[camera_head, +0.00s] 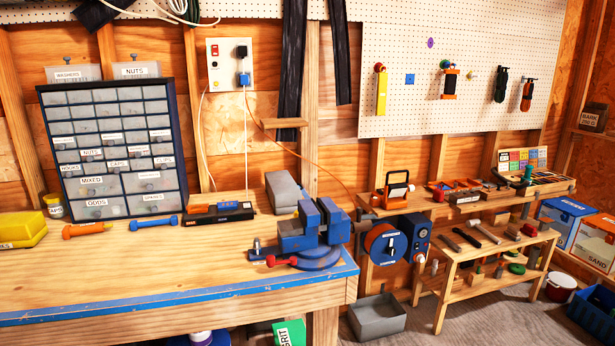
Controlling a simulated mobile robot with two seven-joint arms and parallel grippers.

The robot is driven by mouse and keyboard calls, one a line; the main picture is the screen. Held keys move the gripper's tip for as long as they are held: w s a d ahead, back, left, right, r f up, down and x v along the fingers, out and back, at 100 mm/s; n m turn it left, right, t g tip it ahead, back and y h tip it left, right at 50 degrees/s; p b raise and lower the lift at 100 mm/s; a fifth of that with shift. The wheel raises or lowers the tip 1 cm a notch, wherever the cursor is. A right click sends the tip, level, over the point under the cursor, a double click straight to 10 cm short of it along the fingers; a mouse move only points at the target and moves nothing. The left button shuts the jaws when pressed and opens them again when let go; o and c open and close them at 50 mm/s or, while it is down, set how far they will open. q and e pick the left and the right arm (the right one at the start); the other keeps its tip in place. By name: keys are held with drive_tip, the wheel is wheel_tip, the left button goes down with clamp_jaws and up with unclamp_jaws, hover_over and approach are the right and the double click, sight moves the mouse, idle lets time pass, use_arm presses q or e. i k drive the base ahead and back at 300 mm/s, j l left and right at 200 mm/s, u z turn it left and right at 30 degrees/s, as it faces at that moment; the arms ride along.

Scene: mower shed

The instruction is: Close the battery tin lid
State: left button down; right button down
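I cannot identify a battery tin with certainty in the head view. A plain grey box-like thing (282,187) stands on the workbench just behind the blue vise; the vise hides part of it, and I cannot make out a label or a lid. A yellow case (20,228) lies at the left end of the bench, cut off by the picture edge. A dark case with orange parts (218,213) lies in front of the wall, left of the grey thing. Neither of my grippers is in view.
The blue vise (312,235) stands at the right front corner of the workbench (130,270), whose front is clear. A drawer cabinet (115,150) stands at the back left. A lower shelf table (485,240) with several tools is to the right. A grey bin (377,317) sits on the floor.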

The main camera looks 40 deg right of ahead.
sight(283, 191)
drive_tip(key=l+u, duration=0.4)
drive_tip(key=l, duration=2.45)
drive_tip(key=i+l+u, duration=0.1)
drive_tip(key=l, duration=0.85)
drive_tip(key=i+u, duration=0.05)
